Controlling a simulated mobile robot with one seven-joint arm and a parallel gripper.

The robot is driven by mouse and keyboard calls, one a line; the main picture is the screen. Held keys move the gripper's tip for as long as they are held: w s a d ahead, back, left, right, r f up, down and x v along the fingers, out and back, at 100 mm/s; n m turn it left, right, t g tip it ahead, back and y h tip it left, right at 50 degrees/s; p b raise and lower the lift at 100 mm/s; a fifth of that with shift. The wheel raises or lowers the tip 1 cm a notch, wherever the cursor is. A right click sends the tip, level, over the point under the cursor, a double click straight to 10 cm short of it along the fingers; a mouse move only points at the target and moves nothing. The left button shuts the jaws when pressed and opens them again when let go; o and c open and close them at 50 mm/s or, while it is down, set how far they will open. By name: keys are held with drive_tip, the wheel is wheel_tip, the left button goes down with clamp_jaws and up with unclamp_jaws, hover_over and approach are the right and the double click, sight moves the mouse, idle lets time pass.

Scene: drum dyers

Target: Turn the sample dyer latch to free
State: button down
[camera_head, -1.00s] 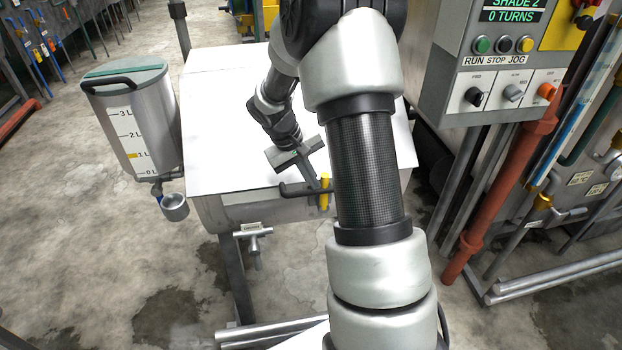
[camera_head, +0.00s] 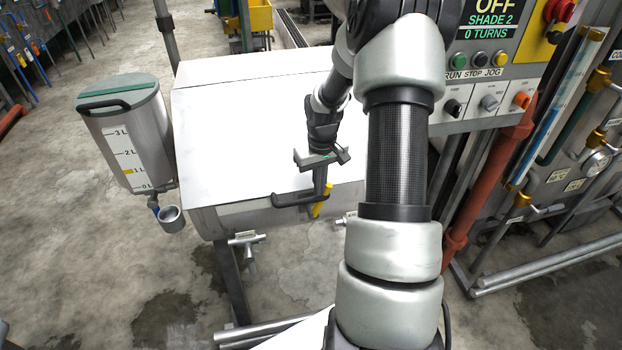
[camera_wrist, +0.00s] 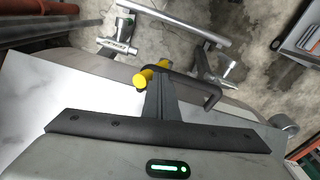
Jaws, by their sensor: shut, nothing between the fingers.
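The sample dyer is a steel box with a white lid (camera_head: 240,130). At its front edge is a short yellow latch (camera_head: 319,208), which looks slanted in the head view; it also shows in the wrist view (camera_wrist: 141,80). A dark handle bar (camera_head: 287,201) is beside the latch. My gripper (camera_head: 319,190) is shut and empty, pointing down at the front edge. In the wrist view its fingers (camera_wrist: 158,92) reach right beside the latch and overlap part of it. I cannot tell whether they touch.
A steel measuring can (camera_head: 130,140) with a small cup (camera_head: 170,218) stands at the left. A pipe valve (camera_head: 247,240) is below the front edge. A control panel (camera_head: 485,75) and a red pipe (camera_head: 490,180) stand at the right. The lid top is clear.

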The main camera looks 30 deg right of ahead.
drive_tip(key=shift+s+d+f, duration=0.15)
drive_tip(key=shift+d, duration=0.35)
drive_tip(key=shift+s+d+f, duration=0.1)
drive_tip(key=shift+d, duration=0.35)
